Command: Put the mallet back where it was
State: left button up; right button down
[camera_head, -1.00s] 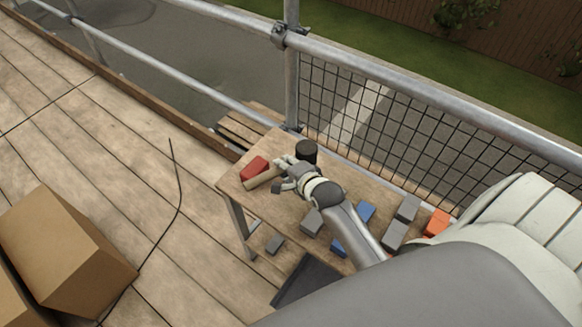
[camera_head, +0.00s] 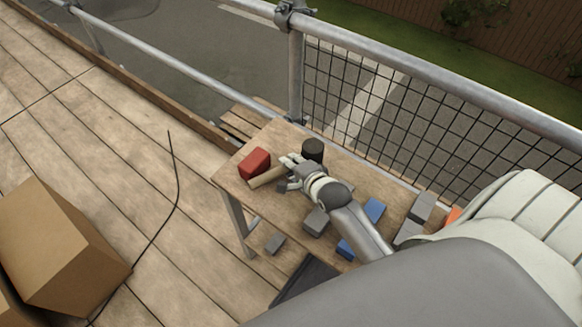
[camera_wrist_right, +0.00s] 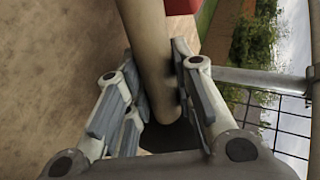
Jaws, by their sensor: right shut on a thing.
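The mallet lies over the wooden table, with a light wooden handle (camera_head: 268,177) and a black cylindrical head (camera_head: 312,148). My right gripper (camera_head: 288,175) is shut on the handle close to the head. In the right wrist view the handle (camera_wrist_right: 148,45) runs between the two fingers of my right gripper (camera_wrist_right: 155,105), with the dark head (camera_wrist_right: 168,138) partly hidden below. I cannot tell whether the mallet touches the tabletop. My left gripper is not in view.
A red block (camera_head: 255,162) sits at the table's (camera_head: 232,180) left end, beside the handle. Grey (camera_head: 316,221) and blue (camera_head: 374,210) blocks lie to the right, near my forearm. A metal railing with mesh (camera_head: 350,95) stands behind. A cardboard box (camera_head: 60,250) is on the planks at left.

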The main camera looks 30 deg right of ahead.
jog(key=shift+r, duration=0.2)
jog(key=shift+f, duration=0.1)
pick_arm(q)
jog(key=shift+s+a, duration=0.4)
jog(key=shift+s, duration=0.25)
pick_arm(e)
jog(key=c, duration=1.2)
grip_release()
jog(key=shift+s+f, duration=0.1)
jog(key=shift+c, duration=0.2)
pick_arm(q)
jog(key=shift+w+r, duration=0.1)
pick_arm(e)
jog(key=v, duration=1.2)
